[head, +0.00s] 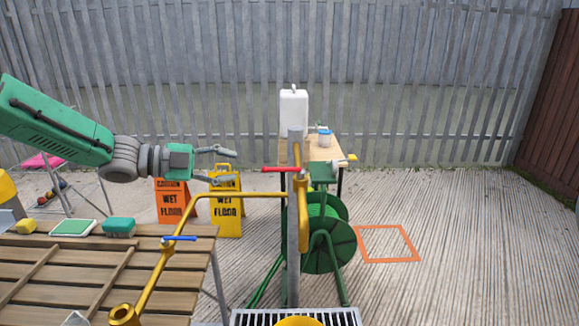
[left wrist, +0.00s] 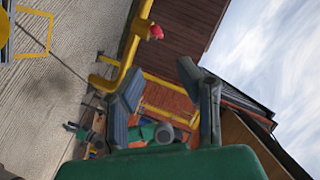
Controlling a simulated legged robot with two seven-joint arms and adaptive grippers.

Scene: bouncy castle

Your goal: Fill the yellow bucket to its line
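The yellow bucket (head: 298,321) shows only as a rim sliver at the bottom edge, by a metal grate (head: 348,318); its line and contents are hidden. A grey post (head: 293,250) carries yellow pipework (head: 240,195) with a red handle (head: 284,169) and a blue handle (head: 180,238). One pipe arm ends in a round yellow mouth (head: 122,314). My left gripper (head: 234,167) is open and empty, left of the red handle and apart from it. Its spread fingers also show in the left wrist view (left wrist: 166,94), near a yellow pipe (left wrist: 130,52) with a red end. My right gripper is not visible.
A slatted wooden table (head: 60,265) holds sponges and a brush at left. Orange (head: 172,203) and yellow (head: 226,212) wet-floor signs, a green hose reel (head: 328,240) and a small table with a white jug (head: 293,112) stand behind. Floor at right is clear around an orange square.

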